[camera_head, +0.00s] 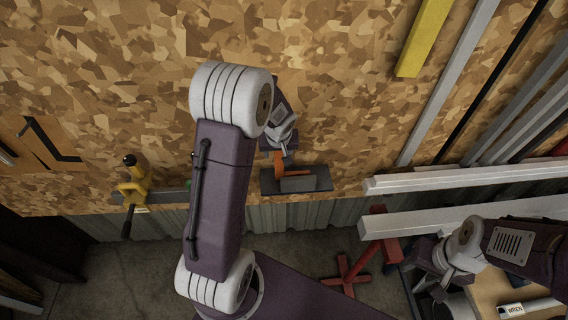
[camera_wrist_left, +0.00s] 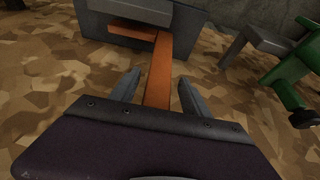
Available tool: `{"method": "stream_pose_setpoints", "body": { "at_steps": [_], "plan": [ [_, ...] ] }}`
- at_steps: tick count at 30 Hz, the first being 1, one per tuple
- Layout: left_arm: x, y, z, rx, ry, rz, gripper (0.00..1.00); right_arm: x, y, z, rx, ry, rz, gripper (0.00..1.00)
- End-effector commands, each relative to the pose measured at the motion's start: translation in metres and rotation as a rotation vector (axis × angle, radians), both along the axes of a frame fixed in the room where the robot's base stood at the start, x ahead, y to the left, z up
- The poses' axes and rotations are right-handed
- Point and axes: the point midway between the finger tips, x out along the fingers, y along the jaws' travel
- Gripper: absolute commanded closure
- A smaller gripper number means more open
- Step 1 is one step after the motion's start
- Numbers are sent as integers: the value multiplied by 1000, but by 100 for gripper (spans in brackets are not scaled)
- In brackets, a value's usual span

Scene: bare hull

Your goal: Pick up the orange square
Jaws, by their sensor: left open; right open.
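The orange square (camera_head: 278,168) is an L-shaped orange piece at a dark grey block (camera_head: 318,182) on the wood-chip board. In the left wrist view, its long arm (camera_wrist_left: 158,72) runs down between my fingers, and its short arm (camera_wrist_left: 131,31) lies along the grey block (camera_wrist_left: 185,40). My left gripper (camera_head: 278,153) is open, with its fingers (camera_wrist_left: 158,88) on either side of the long arm. I cannot tell whether they touch it. The lower end of the long arm is hidden behind the gripper body. My right gripper (camera_head: 424,284) is open and empty at the lower right.
A yellow clamp (camera_head: 133,184) sits left of my left arm. A green part (camera_wrist_left: 297,80) is right of the block in the wrist view. White beams (camera_head: 470,178) and a red stand (camera_head: 350,272) are at right. A yellow bar (camera_head: 424,38) lies upper right.

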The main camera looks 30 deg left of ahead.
Motion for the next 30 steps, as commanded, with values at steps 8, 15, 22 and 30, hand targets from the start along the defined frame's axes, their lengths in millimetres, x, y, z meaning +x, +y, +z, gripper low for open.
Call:
{"method": "stream_pose_setpoints", "body": {
  "at_steps": [8,15,22,30],
  "plan": [
    [0,0,0,0,0,-1,100,0,0,0,0,0,0,53],
    [0,0,1,0,0,-1,100,0,0,0,0,0,0,53],
    [0,0,1,0,0,-1,100,0,0,0,0,0,0,53],
    [0,0,1,0,0,-1,100,0,0,0,0,0,0,53]
  ]
}}
